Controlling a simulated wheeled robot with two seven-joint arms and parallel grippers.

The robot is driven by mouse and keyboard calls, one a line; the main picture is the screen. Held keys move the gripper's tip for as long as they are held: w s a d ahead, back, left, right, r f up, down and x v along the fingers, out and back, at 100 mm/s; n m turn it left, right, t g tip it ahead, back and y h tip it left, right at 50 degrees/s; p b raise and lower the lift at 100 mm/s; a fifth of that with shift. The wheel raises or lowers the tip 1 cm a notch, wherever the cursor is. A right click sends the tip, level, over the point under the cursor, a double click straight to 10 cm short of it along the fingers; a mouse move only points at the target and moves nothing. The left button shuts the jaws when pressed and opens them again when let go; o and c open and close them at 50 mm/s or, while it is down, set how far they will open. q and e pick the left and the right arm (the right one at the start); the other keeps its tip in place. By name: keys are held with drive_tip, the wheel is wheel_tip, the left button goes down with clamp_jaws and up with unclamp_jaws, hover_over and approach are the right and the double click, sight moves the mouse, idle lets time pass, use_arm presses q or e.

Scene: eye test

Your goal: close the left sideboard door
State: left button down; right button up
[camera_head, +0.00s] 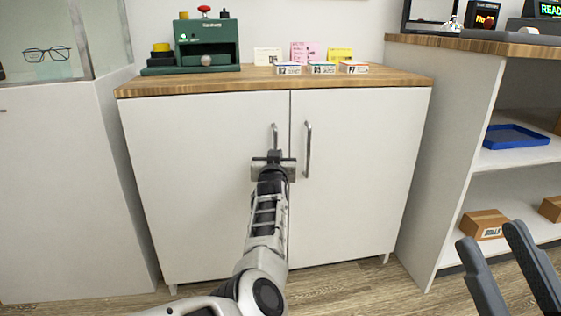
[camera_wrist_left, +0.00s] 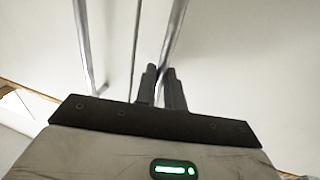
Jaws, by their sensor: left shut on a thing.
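The left sideboard door (camera_head: 200,190) is white and looks flush with the right door (camera_head: 350,190), a thin dark seam between them. Its metal bar handle (camera_head: 275,132) stands upright near the seam. My left gripper (camera_head: 273,156) is at the lower part of this handle. In the left wrist view, its dark fingers (camera_wrist_left: 160,72) are shut on a metal bar (camera_wrist_left: 177,30); the second bar (camera_wrist_left: 83,40) is apart to the left. The right door's handle (camera_head: 308,150) is free. My right gripper (camera_head: 491,236) is open and empty at lower right.
The sideboard's wooden top (camera_head: 270,82) carries a green machine (camera_head: 206,45) and several small boxes (camera_head: 322,68). A white cabinet (camera_head: 65,190) stands on the left. A shelf unit on the right holds a blue tray (camera_head: 515,137) and a cardboard box (camera_head: 484,224).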

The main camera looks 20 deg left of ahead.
use_arm(q)
drive_tip(key=shift+w+d+r, duration=0.25)
drive_tip(key=shift+w+d, duration=0.35)
drive_tip(key=shift+d, duration=0.15)
use_arm(e)
drive_tip(key=shift+w, duration=0.3)
use_arm(q)
drive_tip(key=c, duration=1.5)
unclamp_jaws()
drive_tip(key=shift+w+d+f, duration=0.1)
drive_tip(key=shift+w+f, duration=0.05)
use_arm(e)
drive_tip(key=shift+w+d, duration=0.1)
use_arm(q)
drive_tip(key=shift+a+f, duration=0.15)
drive_tip(key=shift+a, duration=0.15)
drive_tip(key=shift+s, duration=0.2)
use_arm(e)
drive_tip(key=shift+f, duration=0.1)
